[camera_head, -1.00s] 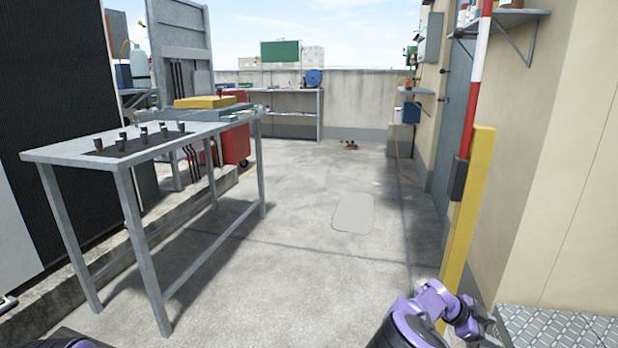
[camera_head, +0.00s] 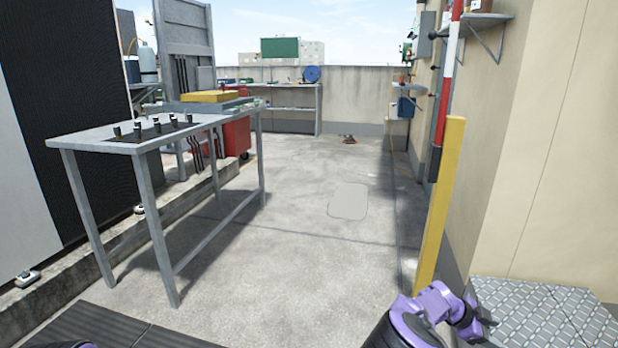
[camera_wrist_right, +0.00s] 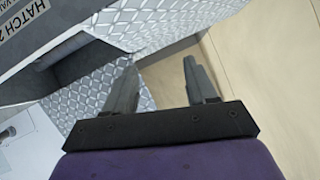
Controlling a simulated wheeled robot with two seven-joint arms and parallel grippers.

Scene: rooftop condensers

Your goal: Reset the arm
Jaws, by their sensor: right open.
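My right arm (camera_head: 428,318) is purple and folded at the lower right of the head view. Beyond the fingers are a grey diamond-plate surface (camera_wrist_right: 100,92) and a beige wall (camera_wrist_right: 255,70). Of my left arm only a small dark and purple piece shows at the bottom left edge of the head view. My left gripper is not seen.
A grey metal table (camera_head: 95,140) with several small dark-topped fittings stands at left. A yellow post (camera_head: 440,205) and a diamond-plate box (camera_head: 545,310) stand close at right. A red cabinet (camera_head: 236,137) is behind the table. Bare concrete floor (camera_head: 300,240) lies between, open toward the back wall.

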